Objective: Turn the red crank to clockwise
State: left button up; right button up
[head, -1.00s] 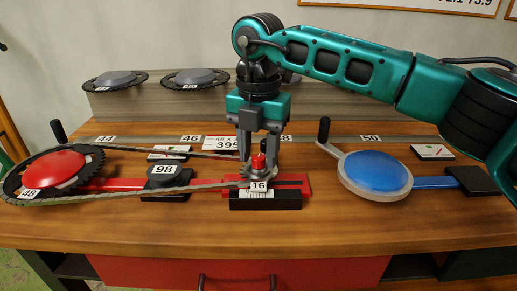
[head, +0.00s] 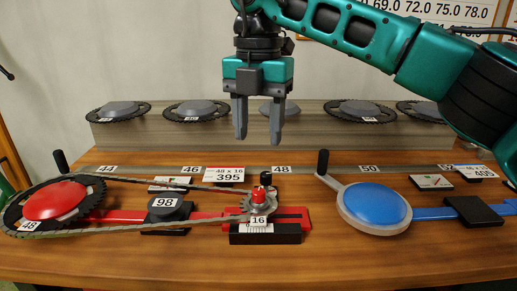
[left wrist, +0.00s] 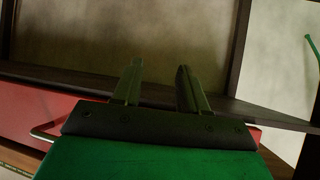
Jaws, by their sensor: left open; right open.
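The red crank (head: 55,201) is a red dome with a toothed chainring labelled 48 at the left of the table. Its black upright handle (head: 60,161) stands at its back edge. A chain (head: 150,228) runs from this chainring to a small sprocket labelled 16 (head: 259,203) on the red slide. My right gripper (head: 258,136) is open and empty, above and behind the sprocket, apart from it. My left gripper (left wrist: 155,88) is open and empty in the left wrist view, near a dark shelf and a red panel; it is out of the head view.
A blue crank (head: 374,206) with a black handle stands at the right. Several spare chainrings (head: 195,110) rest on the raised shelf (head: 230,133) behind. The table's front strip is clear.

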aim_at(60, 201)
jog(key=k+l, duration=0.45)
jog(key=l, duration=0.25)
jog(key=k+l, duration=0.25)
jog(key=l, duration=0.1)
